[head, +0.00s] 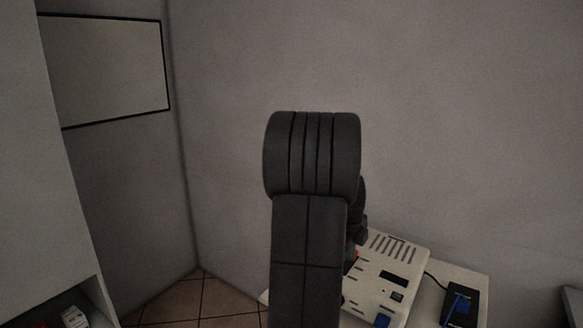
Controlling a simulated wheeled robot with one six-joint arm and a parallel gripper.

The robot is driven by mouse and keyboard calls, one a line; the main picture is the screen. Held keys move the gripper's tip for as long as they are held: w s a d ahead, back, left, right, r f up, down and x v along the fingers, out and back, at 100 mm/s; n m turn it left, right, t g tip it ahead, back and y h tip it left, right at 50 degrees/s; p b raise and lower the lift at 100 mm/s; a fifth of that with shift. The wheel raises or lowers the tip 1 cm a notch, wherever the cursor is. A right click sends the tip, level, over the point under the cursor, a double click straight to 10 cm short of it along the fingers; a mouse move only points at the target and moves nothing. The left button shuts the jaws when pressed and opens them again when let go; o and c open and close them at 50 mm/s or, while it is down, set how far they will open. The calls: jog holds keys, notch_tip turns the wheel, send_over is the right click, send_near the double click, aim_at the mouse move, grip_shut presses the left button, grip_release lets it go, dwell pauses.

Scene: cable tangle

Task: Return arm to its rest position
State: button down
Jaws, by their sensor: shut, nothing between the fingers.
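My dark grey arm rises through the middle of the head view, with a thick ribbed joint at its top. A smaller dark part of my arm shows just behind it on the right. My gripper cannot be made out; the arm hides what lies behind it. A beige device (389,274) with vent slots and a dark panel sits on a light table (474,279), partly covered by my arm. A blue plug or connector (382,320) shows at its lower edge.
A black box (461,303) with blue connectors and a black cable is right of the device. A pale cabinet (40,190) with an open shelf stands at left. A black-framed board (112,70) hangs on the wall. The tiled floor (190,302) is bare in the corner.

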jog(key=shift+s+a+f+t+b, duration=0.3)
jog(key=shift+t+b, duration=0.1)
jog(key=shift+b, duration=0.4)
jog(key=s+a, duration=0.1)
jog(key=s+r, duration=0.1)
jog(key=s, duration=0.1)
jog(key=shift+a, duration=0.4)
jog(key=shift+v, duration=1.15)
jog(key=shift+s+a+r, duration=0.25)
jog(key=shift+s+r, duration=0.1)
jog(key=shift+r, duration=0.35)
